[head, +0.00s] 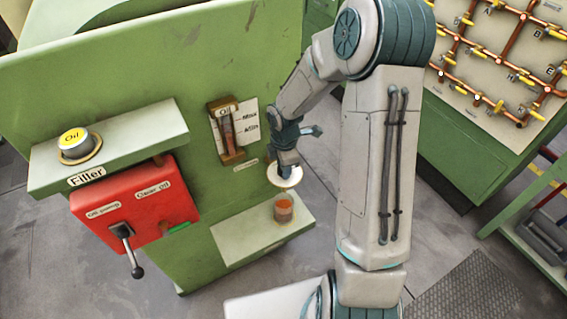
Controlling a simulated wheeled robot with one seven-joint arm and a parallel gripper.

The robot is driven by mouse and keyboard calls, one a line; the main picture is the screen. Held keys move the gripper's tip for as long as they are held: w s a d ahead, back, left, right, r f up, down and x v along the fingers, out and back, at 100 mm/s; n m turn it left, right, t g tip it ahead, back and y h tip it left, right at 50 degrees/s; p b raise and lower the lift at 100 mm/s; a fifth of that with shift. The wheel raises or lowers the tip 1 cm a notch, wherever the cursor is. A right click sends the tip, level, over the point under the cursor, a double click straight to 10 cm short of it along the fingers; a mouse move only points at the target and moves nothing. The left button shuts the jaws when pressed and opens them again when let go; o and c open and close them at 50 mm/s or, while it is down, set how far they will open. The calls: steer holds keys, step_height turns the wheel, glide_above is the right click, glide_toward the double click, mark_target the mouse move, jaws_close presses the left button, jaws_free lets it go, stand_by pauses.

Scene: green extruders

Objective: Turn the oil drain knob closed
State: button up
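My gripper (287,158) is at the end of my arm, in front of the green machine's wall, to the right of the oil level gauge. Its fingers are too small and too overlapped to tell open from shut. A pale round disc (285,177) shows right below it; I cannot tell whether they touch. I cannot make out the oil drain knob for certain; it may be hidden behind my gripper and wrist. A small label (246,164) on the wall just left of my gripper is too small to read. A cup with reddish-brown contents (284,209) stands below the disc.
The cup stands on a pale low shelf (240,237). The oil gauge (226,131) is left of my gripper. Further left are the filler shelf (146,136) with an oil cap (76,144), and a red box (100,212) with a black lever (127,245). A pipe panel stands right.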

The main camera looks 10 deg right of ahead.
steer(key=shift+w, duration=0.1)
stand_by(0.3)
steer(key=o, duration=1)
steer(key=shift+c, duration=0.2)
step_height(320, 180, up, 14)
steer(key=s, duration=0.1)
steer(key=shift+f, duration=0.1)
steer(key=s+r+m+t, duration=0.1)
steer(key=s+r+m, duration=0.3)
steer(key=s+m, duration=0.5)
steer(key=s+r+m+t, duration=0.2)
steer(key=s+r+m, duration=0.3)
steer(key=s+m, duration=0.4)
steer(key=shift+s+d+m, duration=0.2)
steer(key=shift+s+m, duration=0.2)
steer(key=shift+s, duration=0.65)
